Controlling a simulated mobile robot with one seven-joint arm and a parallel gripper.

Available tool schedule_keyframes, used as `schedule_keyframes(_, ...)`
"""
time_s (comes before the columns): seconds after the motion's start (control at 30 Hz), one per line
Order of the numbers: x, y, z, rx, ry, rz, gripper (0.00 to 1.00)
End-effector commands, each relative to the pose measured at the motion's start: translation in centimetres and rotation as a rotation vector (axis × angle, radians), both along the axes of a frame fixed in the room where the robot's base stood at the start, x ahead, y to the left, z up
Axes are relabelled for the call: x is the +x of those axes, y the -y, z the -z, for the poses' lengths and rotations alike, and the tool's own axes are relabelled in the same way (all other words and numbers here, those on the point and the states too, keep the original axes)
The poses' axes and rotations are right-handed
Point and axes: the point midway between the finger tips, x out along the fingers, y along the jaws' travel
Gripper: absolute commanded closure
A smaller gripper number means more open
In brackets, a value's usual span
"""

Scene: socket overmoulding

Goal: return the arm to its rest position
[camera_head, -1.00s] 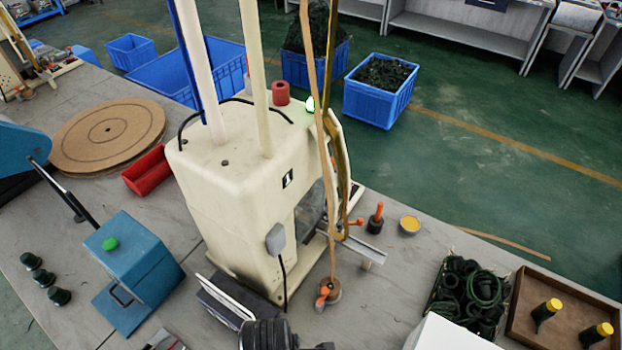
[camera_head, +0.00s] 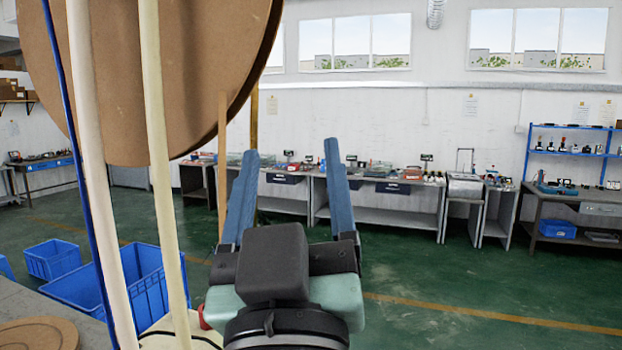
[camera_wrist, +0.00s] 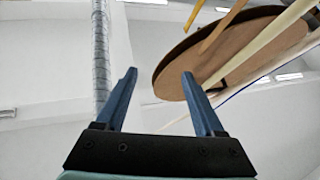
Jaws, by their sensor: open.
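My gripper (camera_head: 288,190) stands upright in the middle of the head view, its two blue fingers spread apart and pointing up. Nothing is between the fingers. In the wrist view my gripper (camera_wrist: 160,88) is also open and empty, with the ceiling behind it. My arm below the wrist is mostly out of the picture.
A large brown disc (camera_head: 150,70) hangs at the upper left; it also shows in the wrist view (camera_wrist: 215,60). Cream posts (camera_head: 95,180) rise beside it. Blue crates (camera_head: 130,285) stand at lower left. Workbenches (camera_head: 380,205) line the far wall, with green floor before them.

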Motion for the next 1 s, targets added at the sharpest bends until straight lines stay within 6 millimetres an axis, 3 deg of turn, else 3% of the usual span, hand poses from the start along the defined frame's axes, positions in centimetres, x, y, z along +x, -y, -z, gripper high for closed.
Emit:
schedule_keyframes(0.03,-1.9,0.6,-2.5,0.043,0.087,-0.014,0.30)
schedule_keyframes(0.1,-3.9,1.1,-4.8,0.091,0.176,-0.039,0.30)
schedule_keyframes(0.2,-5.7,1.5,-6.5,0.128,0.245,-0.064,0.30)
schedule_keyframes(0.33,-6.2,1.6,-6.9,0.139,0.268,-0.073,0.30)
schedule_keyframes(0.6,-6.1,1.6,-6.7,0.137,0.262,-0.072,0.30)
schedule_keyframes(0.9,-6.0,1.4,-0.7,0.139,0.261,-0.080,0.30)
schedule_keyframes(1.0,-6.0,1.4,0.3,0.139,0.261,-0.082,0.30)
